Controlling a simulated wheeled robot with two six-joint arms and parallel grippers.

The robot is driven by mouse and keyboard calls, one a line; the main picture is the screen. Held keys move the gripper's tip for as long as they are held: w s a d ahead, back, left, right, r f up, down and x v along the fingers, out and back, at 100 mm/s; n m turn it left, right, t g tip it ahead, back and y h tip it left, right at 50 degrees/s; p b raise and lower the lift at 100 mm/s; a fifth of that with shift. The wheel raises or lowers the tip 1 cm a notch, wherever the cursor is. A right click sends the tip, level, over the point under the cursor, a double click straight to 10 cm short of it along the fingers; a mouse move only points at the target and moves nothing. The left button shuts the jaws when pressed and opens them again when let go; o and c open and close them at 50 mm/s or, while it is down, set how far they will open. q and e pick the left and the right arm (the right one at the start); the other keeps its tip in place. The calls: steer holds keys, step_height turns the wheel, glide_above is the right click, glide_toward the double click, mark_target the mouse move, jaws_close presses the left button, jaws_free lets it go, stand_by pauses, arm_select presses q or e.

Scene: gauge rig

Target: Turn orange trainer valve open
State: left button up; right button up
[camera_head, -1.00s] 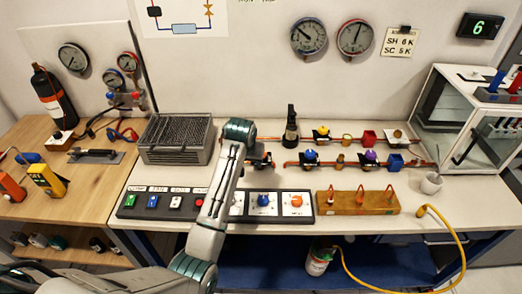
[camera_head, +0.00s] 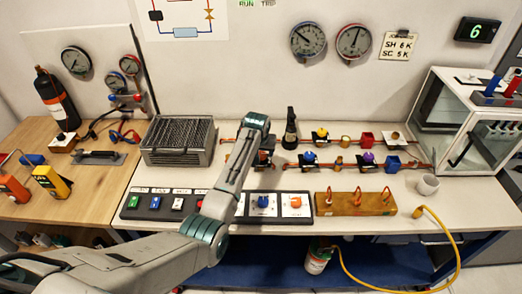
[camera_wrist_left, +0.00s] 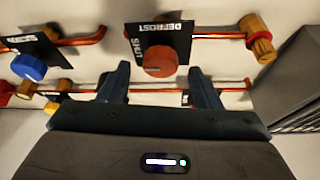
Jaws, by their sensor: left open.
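An orange-red round valve knob (camera_wrist_left: 160,61) on a black plate marked DEFROST and SHUT shows in the left wrist view. My left gripper (camera_wrist_left: 160,80) is open, with a dark finger on either side of the knob's lower part in that picture. I cannot tell whether the fingers touch it. In the head view my left gripper (camera_head: 262,153) is over the left end of the copper pipes, and my wrist largely hides the knob there. Another orange knob (camera_head: 296,202) sits on the front control panel (camera_head: 243,213). My right gripper is not in view.
A blue knob (camera_wrist_left: 29,67) and a brass fitting (camera_wrist_left: 258,38) flank the orange-red one. A black upright tool (camera_head: 290,130) stands right of my gripper. A wire-topped grey box (camera_head: 178,142) is to the left. A wooden block (camera_head: 355,203) lies in front.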

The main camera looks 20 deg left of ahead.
arm_select(q)
steer(key=shift+w+f, duration=0.25)
steer(key=shift+f, duration=0.4)
steer(key=shift+c, duration=0.2)
steer(key=c, duration=1)
steer(key=shift+o, duration=0.2)
